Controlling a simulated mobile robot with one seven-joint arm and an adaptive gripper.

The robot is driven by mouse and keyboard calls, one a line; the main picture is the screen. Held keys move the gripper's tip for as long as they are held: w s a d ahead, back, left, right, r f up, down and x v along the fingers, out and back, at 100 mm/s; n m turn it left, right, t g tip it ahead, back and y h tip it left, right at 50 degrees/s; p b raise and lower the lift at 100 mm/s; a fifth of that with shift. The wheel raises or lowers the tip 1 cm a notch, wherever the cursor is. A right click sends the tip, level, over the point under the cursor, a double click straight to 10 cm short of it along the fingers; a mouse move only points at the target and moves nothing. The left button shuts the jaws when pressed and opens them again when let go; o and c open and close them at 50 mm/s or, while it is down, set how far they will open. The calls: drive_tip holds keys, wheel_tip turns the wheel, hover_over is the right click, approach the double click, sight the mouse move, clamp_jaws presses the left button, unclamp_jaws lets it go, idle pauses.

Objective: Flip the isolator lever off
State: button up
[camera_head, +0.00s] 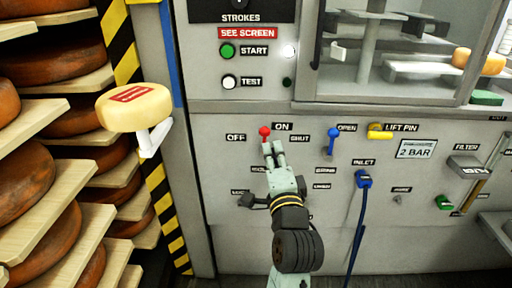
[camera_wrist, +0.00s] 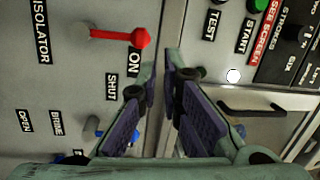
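The isolator lever is a thin red shaft with a red knob (camera_head: 264,131), between the OFF and ON labels on the grey panel. In the wrist view the red knob (camera_wrist: 140,38) stands off the panel, its shaft running left towards the ISOLATOR label. My gripper (camera_head: 273,147) is just below the knob in the head view and hides the lever's lower part. In the wrist view my gripper (camera_wrist: 160,72) has its fingers apart with a narrow, empty gap. The knob lies outside the fingers, beyond the left fingertip; I see no clear contact.
A blue lever (camera_head: 332,135) at OPEN and a yellow LIFT PIN handle (camera_head: 379,132) sit to the right. A blue inlet fitting (camera_head: 363,180) trails a hose. Cheese shelves (camera_head: 45,237) and a cheese wheel (camera_head: 134,107) on a white support are at the left.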

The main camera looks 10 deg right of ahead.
sight(264, 142)
drive_tip(key=s+d+f+m, duration=0.1)
drive_tip(key=s+d+f+m+g+h, duration=0.1)
drive_tip(key=d+f, duration=0.1)
drive_tip(key=d+f+m, duration=0.1)
drive_tip(key=d, duration=0.1)
drive_tip(key=shift+s+d+f+g+h, duration=0.2)
drive_tip(key=shift+s+f+g+h, duration=0.15)
drive_tip(key=shift+s+g+h, duration=0.05)
clamp_jaws()
drive_tip(key=w+a+p, duration=0.1)
drive_tip(key=w+p, duration=0.1)
drive_tip(key=w, duration=0.9)
drive_tip(key=shift+w+a+p, duration=0.25)
drive_tip(key=shift+w+p, duration=0.05)
drive_tip(key=shift+p, duration=0.05)
